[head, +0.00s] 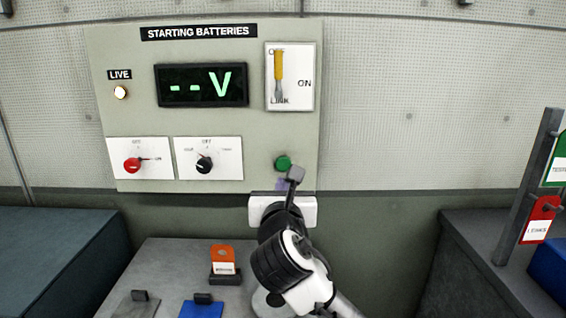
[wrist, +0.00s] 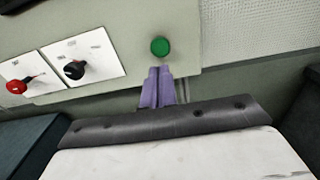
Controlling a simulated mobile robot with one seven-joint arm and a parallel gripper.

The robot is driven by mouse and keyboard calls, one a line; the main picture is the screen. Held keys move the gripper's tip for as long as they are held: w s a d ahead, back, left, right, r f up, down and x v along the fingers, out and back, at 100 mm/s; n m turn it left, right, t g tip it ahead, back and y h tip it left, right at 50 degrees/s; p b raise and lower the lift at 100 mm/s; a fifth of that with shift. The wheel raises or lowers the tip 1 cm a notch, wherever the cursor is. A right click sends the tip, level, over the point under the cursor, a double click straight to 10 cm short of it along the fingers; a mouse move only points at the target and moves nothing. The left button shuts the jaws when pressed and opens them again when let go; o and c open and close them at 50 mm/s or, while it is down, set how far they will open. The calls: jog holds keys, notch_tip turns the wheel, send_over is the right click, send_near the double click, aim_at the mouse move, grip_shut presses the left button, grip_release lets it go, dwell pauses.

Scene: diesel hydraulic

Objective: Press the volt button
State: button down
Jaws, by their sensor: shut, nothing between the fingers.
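A round green button (head: 283,162) sits at the lower right of the grey-green STARTING BATTERIES panel; no label on it can be read. It also shows in the wrist view (wrist: 160,47). The dark display (head: 202,86) reads "--V" in green. My gripper (wrist: 159,72) has its two purple fingers shut together with nothing between them. The fingertips appear just below the green button in the wrist view. In the head view my gripper (head: 282,185) is partly hidden behind the wrist. I cannot tell whether the fingertips touch the panel.
The panel also carries a lit LIVE lamp (head: 121,92), a yellow-handled link switch (head: 279,68), a red knob (head: 132,165) and a black knob (head: 204,164). Below, an orange tag (head: 222,254) and a blue tag (head: 201,309) are on a grey bench (head: 165,262). A tag rack (head: 527,190) stands right.

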aim_at(283, 161)
jog(key=w+p, duration=0.2)
jog(key=w, duration=0.5)
jog(key=shift+w, duration=0.7)
jog(key=shift+w+f, duration=0.1)
jog(key=shift+w, duration=0.6)
jog(key=shift+w+d+r, duration=0.1)
jog(key=shift+w+r, duration=0.1)
jog(key=shift+w, duration=0.05)
jog(key=shift+r, duration=0.25)
jog(key=shift+s, duration=0.1)
